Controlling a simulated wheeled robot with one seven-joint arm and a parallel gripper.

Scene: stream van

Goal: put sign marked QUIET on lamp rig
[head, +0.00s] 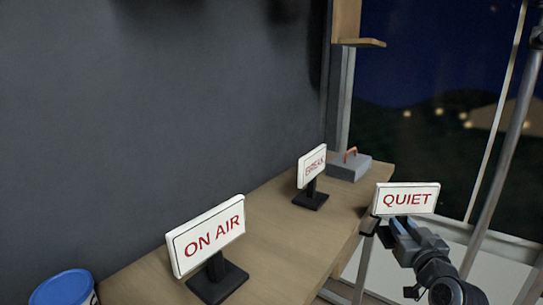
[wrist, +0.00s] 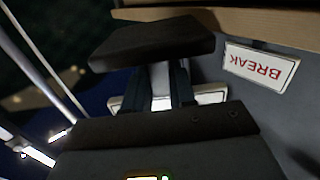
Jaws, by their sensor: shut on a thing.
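The QUIET sign (head: 407,199) is a white panel with red letters, held upright beyond the right side of the wooden counter. My gripper (head: 398,226) is shut on it just below the panel. In the wrist view my gripper (wrist: 160,88) is shut around the sign's post, with the dark base (wrist: 150,42) in front and a strip of the white panel (wrist: 210,95) behind.
The counter (head: 275,225) carries the ON AIR sign (head: 207,236), the BREAK sign (head: 311,167), also in the wrist view (wrist: 262,67), and a grey box (head: 349,167) with an orange handle. A blue-lidded tub (head: 65,287) stands lower left. A dark window lies behind.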

